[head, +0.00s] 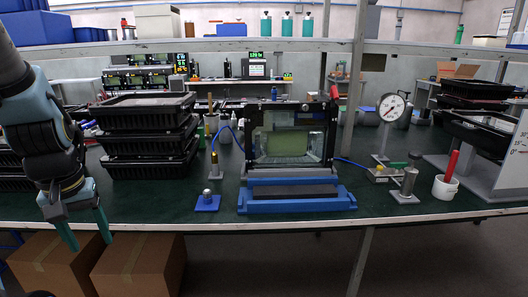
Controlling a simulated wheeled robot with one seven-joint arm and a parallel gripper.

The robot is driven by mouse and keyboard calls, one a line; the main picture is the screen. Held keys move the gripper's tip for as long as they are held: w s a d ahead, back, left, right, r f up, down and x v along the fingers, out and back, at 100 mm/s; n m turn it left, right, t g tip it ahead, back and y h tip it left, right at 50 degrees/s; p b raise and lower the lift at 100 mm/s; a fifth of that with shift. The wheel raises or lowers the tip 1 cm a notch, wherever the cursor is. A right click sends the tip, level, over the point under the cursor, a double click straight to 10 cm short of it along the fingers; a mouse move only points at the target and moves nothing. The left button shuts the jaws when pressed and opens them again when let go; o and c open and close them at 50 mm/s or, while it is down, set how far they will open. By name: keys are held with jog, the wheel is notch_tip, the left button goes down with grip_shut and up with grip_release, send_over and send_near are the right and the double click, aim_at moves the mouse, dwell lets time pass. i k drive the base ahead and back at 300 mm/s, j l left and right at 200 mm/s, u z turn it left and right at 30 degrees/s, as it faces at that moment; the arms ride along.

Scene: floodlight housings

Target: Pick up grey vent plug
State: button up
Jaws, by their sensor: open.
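A small grey piece (207,195), which looks like the grey vent plug, stands upright on a square blue base (207,205) near the table's front edge, left of centre. It is small in the view, so its detail is hard to tell. My gripper (90,243) hangs at the far left, pointing down with its two teal fingers spread and nothing between them. It is well to the left of the grey piece, in front of the table edge and over cardboard boxes.
A floodlight housing (292,140) stands in a blue fixture (297,206) right of the plug. A pressure gauge (391,107) and a white cup (445,188) are to the right. The green tabletop (150,197) is clear left of the plug.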

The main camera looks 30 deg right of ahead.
aim_at(207, 193)
jog(key=l+u, duration=0.35)
jog(key=l, duration=0.25)
jog(key=l+u, duration=0.35)
jog(key=l, duration=0.25)
jog(key=k+l+u, duration=0.1)
jog(key=l+u, duration=0.25)
jog(key=l, duration=0.25)
